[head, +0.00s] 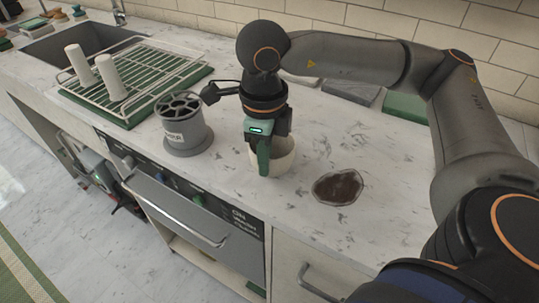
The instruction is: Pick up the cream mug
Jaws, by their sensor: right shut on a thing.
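The cream mug (283,165) stands upright on the marble counter, partly hidden behind my right gripper. My right gripper (267,168) points down over the mug and is shut on it. The green finger facing me is in front of the mug's wall; the other finger is hidden. Whether the mug's base touches the counter is hard to tell. My left gripper does not show.
A grey cylindrical holder (187,139) stands just left of the mug. A dark brown patch (338,187) lies on the counter (400,221) to the right. A wire rack (148,66) with two white upright pieces and a sink (85,43) are at the far left.

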